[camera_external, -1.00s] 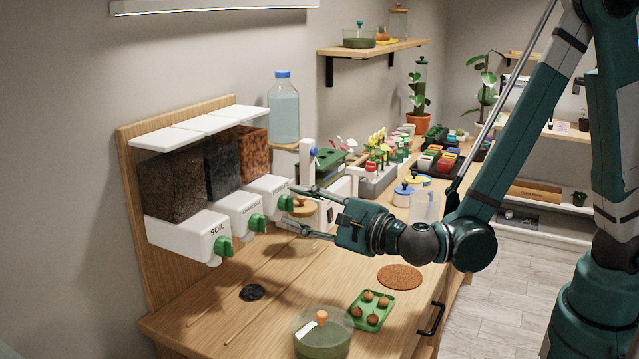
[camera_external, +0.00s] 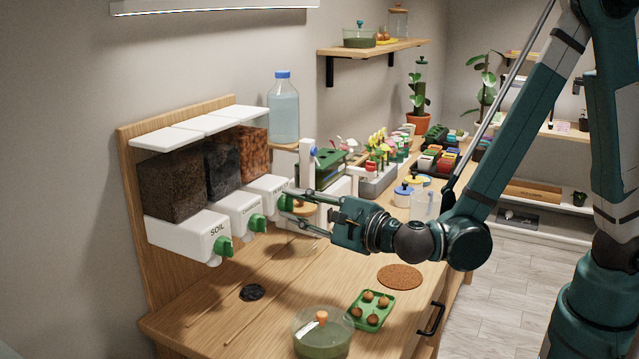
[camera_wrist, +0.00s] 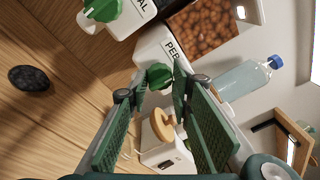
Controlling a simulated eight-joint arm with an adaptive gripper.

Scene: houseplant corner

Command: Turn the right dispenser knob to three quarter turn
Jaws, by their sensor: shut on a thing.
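The dispenser rack holds three white dispensers with green knobs. The right dispenser (camera_external: 267,186) holds orange-brown pellets. Its green knob (camera_external: 286,203) is between my fingertips; it also shows in the wrist view (camera_wrist: 160,76). My gripper (camera_external: 287,205) reaches in from the right and is shut on this knob, one finger on each side. In the wrist view my gripper (camera_wrist: 152,92) has its fingertips at the knob's sides. The fingers partly hide the knob, and I cannot tell its exact angle.
The middle knob (camera_external: 257,223) and the soil knob (camera_external: 222,246) lie to the left. A blue-capped bottle (camera_external: 284,110) stands behind. A round wooden lid (camera_external: 304,206) is close beside my fingers. A green tray (camera_external: 371,311) and glass bowl (camera_external: 323,335) are on the bench.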

